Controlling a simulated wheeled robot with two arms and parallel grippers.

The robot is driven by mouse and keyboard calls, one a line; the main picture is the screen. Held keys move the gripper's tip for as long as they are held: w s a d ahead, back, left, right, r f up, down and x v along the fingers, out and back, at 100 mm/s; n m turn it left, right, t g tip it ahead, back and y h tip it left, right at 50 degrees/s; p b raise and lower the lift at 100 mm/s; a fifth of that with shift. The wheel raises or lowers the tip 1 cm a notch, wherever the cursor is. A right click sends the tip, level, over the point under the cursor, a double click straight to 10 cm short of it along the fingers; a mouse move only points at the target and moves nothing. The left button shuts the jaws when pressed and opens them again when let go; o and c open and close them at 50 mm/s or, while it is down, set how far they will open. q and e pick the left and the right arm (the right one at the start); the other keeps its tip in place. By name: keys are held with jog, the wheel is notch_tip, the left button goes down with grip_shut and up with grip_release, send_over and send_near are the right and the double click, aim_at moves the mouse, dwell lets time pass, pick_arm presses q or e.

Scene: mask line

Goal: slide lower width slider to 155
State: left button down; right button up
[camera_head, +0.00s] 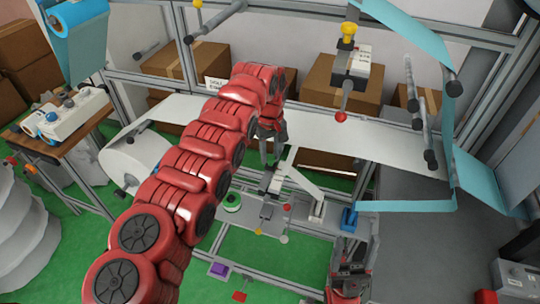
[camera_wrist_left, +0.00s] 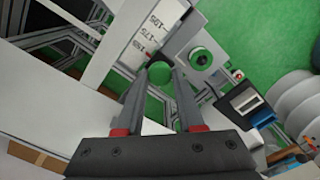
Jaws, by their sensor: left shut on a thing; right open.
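My right gripper (camera_head: 347,256) is open and low, at the bottom centre-right.
A white material web (camera_head: 390,143) crosses behind the left gripper, with a blue web (camera_head: 405,205) to the right. A red-tipped lever (camera_head: 341,117) hangs nearby. A green ring (camera_wrist_left: 200,58) is beside the scale. Metal frame bars surround the slider area.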

pick_arm(q)
jog(key=c, duration=0.9)
grip_release()
jog(key=shift+w+d+r, duration=0.1)
jog(key=shift+w+r, duration=0.05)
jog(key=shift+r, duration=0.05)
jog(key=shift+o, duration=1.8)
jog(key=shift+d, duration=0.2)
jog(key=shift+a, duration=0.1)
